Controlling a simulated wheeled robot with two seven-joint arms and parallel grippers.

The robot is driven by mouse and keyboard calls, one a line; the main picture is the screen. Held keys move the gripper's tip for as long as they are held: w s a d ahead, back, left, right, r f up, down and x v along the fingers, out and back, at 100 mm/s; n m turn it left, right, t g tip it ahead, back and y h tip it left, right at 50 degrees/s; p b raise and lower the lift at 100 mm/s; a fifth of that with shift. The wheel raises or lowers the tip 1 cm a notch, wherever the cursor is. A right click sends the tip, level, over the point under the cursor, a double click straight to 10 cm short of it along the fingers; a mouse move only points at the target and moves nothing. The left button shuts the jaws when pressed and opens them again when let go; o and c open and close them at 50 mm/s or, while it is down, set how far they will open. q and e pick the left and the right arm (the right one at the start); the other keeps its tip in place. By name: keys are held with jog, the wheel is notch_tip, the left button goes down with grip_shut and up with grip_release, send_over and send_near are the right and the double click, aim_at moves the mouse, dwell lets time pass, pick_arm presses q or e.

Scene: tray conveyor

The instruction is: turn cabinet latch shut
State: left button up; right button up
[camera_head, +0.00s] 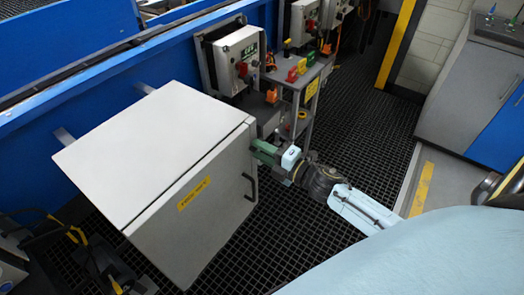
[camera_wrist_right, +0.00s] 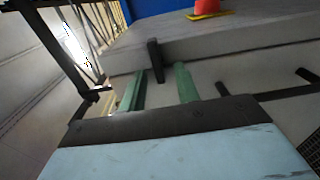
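The pale grey cabinet (camera_head: 150,150) stands with its door (camera_head: 225,195) closed or nearly so; the door bears a yellow label and a black handle (camera_head: 251,182). My right gripper (camera_head: 262,152) is at the door's upper right edge, its green fingers pointing at the cabinet. In the right wrist view a small dark latch bar (camera_wrist_right: 154,58) sits upright on the cabinet edge, between and just beyond the spread fingers (camera_wrist_right: 158,78). I cannot tell whether a finger touches it. In the head view the latch is hidden or too small to tell. My left gripper is out of view.
A stand (camera_head: 300,85) with control boxes and coloured connectors is just behind my right gripper. A blue barrier (camera_head: 110,75) runs behind the cabinet. Cables lie at the lower left. Dark grated floor (camera_head: 365,135) is clear to the right.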

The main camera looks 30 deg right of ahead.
jog(key=shift+s, duration=0.1)
jog(key=v, duration=1.3)
jog(key=shift+s, duration=0.1)
jog(key=s+d+f+m+g+h, duration=0.1)
jog(key=s+f+m+g+h, duration=0.2)
jog(key=f, duration=0.6)
jog(key=s+f+m+g+h, duration=0.1)
jog(key=s+f+m+h, duration=0.1)
jog(key=f+m, duration=0.5)
jog(key=s+d+f+m+g+h, duration=0.1)
jog(key=s+f+m+g+h, duration=0.15)
jog(key=f, duration=0.85)
jog(key=s+a+f+m+g, duration=0.4)
jog(key=s+f, duration=0.4)
jog(key=s, duration=0.4)
jog(key=s+a+f+m+g, duration=0.3)
jog(key=s+a+f+g, duration=0.2)
jog(key=s+f, duration=0.3)
jog(key=s+a, duration=0.1)
jog(key=s, duration=0.3)
jog(key=shift+a+m, duration=0.2)
jog(key=shift+m, duration=0.15)
jog(key=shift+y, duration=0.25)
